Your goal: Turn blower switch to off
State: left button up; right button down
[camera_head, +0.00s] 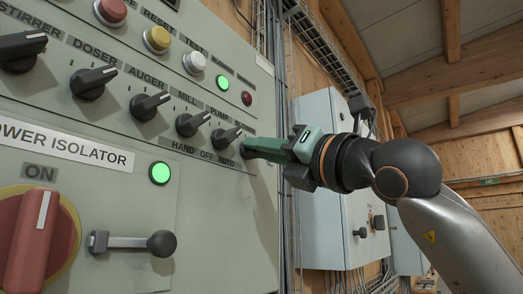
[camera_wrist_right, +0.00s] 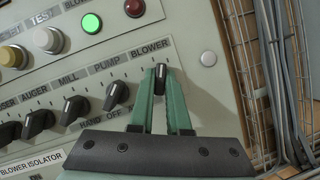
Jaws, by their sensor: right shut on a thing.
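The blower switch (camera_wrist_right: 160,79) is a black knob under the label BLOWER, at the right end of a row of like knobs on the grey-green panel. My right gripper (camera_wrist_right: 161,84) is shut on it, one green finger on each side. In the wrist view the knob stands about upright in the picture, and its lower part is hidden between the fingers. In the head view the right gripper (camera_head: 250,148) reaches the panel from the right, and its fingers hide the blower switch. The left gripper is not in view.
The pump knob (camera_wrist_right: 115,96) is just left of the fingers. Mill (camera_head: 193,123), auger and other knobs follow leftward. A lit green lamp (camera_head: 222,82) is above. A red isolator handle (camera_head: 35,240) is lower left. Wire cable trays (camera_wrist_right: 262,70) run right of the panel.

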jog(key=shift+w+d+n+g+y+p, duration=0.1)
jog(key=shift+n+g+y+p, duration=0.5)
jog(key=shift+n, duration=1.05)
jog(key=shift+n+g+y+p, duration=0.3)
jog(key=shift+n+g+y, duration=0.35)
jog(key=shift+n, duration=1)
jog(key=shift+y, duration=0.25)
jog(key=c, duration=0.9)
grip_release()
jog(key=shift+f, duration=0.1)
jog(key=b+v, duration=0.5)
jog(key=v, duration=0.7)
jog(key=shift+d, duration=0.2)
